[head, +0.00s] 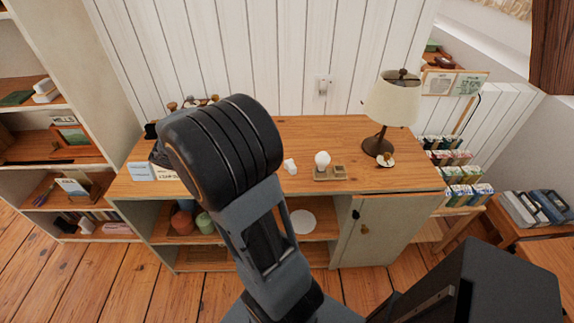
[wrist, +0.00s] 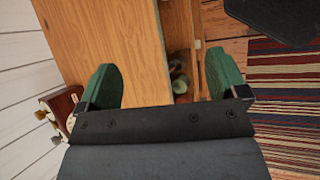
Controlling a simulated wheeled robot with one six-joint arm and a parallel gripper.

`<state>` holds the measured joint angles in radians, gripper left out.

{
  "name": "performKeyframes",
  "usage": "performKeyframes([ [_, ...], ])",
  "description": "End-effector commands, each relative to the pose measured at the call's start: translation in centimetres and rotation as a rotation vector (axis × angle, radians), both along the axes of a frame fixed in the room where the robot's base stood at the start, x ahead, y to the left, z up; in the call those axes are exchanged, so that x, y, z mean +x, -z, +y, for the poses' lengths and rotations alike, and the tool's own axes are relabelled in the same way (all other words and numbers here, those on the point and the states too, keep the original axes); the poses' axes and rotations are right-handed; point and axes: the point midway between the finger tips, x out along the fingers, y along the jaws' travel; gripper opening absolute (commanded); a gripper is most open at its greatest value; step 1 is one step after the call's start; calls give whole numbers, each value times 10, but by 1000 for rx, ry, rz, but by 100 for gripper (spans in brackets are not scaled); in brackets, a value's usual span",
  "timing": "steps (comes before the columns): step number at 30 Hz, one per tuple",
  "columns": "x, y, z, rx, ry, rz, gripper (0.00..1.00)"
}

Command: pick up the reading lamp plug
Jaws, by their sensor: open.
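A small white object (head: 290,166), which looks like the plug, lies on the wooden cabinet top (head: 250,127), left of a white bulb. It is too small to make out its prongs or cord. The reading lamp (head: 393,97), with a cream shade and dark base, stands at the right of the same top. My gripper (wrist: 163,82) shows in the wrist view with its two green fingers wide apart and nothing between them. It is over the wooden top near an edge. I do not see the plug in the wrist view. My arm hides the gripper in the head view.
A white bulb (head: 322,158) sits on a small tray (head: 336,178) beside the white object. A wall socket (head: 323,87) is behind the cabinet. Cards (head: 139,171) stand at the top's left. A striped rug (wrist: 285,95) lies on the floor.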

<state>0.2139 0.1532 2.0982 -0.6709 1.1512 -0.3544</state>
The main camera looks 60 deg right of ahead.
Motion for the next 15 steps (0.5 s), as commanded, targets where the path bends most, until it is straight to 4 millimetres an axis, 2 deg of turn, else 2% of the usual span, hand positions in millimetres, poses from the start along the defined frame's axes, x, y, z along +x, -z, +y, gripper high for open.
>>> performKeyframes([
  [1, 6, 15, -21, -38, -34, 97, 92],
  [3, 13, 30, -49, -90, -90, 224, 92],
  [6, 20, 50, -83, -146, -159, 381, 92],
  [10, 24, 72, -115, -194, -223, 539, 92],
  [15, 25, 89, -140, -225, -270, 655, 92],
])
